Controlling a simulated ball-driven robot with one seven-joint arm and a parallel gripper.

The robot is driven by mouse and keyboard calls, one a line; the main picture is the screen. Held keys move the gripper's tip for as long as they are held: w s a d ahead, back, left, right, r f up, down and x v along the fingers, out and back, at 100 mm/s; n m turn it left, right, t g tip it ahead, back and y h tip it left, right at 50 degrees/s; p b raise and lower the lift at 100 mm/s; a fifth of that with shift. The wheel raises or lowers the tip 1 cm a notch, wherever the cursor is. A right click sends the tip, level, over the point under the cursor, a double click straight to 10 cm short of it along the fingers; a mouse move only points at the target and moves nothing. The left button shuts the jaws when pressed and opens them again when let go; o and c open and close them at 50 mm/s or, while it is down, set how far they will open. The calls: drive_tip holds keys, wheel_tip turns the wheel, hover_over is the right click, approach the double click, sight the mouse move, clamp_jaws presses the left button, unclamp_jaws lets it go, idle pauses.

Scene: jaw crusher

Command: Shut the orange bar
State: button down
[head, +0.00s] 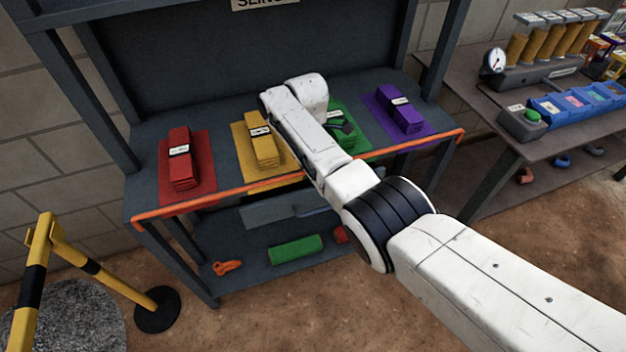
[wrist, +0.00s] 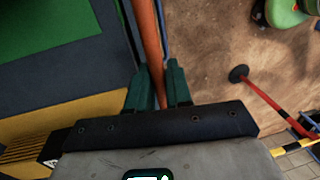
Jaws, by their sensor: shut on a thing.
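The orange bar (head: 222,190) runs along the front edge of the dark workbench top (head: 150,180), from its left corner to its right corner. My arm hides a middle stretch of it in the head view. In the wrist view the bar (wrist: 148,35) passes between the two dark green fingers of my gripper (wrist: 158,80). The gripper is shut on the bar, one finger on each side. My arm hides the gripper in the head view. The gripper is at the bench's front edge, between the yellow stack and the green mat.
Red (head: 180,160), yellow (head: 261,148) and purple (head: 399,109) folded stacks lie on the bench, with a partly hidden green mat (head: 358,142). A lower shelf holds a green roll (head: 296,250). A yellow-black barrier (head: 110,278) stands left; another bench (head: 560,145) stands right.

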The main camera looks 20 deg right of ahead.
drive_tip(key=shift+f+g+b, duration=0.1)
drive_tip(key=shift+g+b, duration=0.2)
drive_tip(key=shift+b, duration=0.3)
drive_tip(key=c, duration=1.2)
unclamp_jaws()
drive_tip(key=shift+w, duration=0.1)
drive_tip(key=shift+c, duration=0.2)
drive_tip(key=v, duration=1)
drive_tip(key=shift+r, duration=0.35)
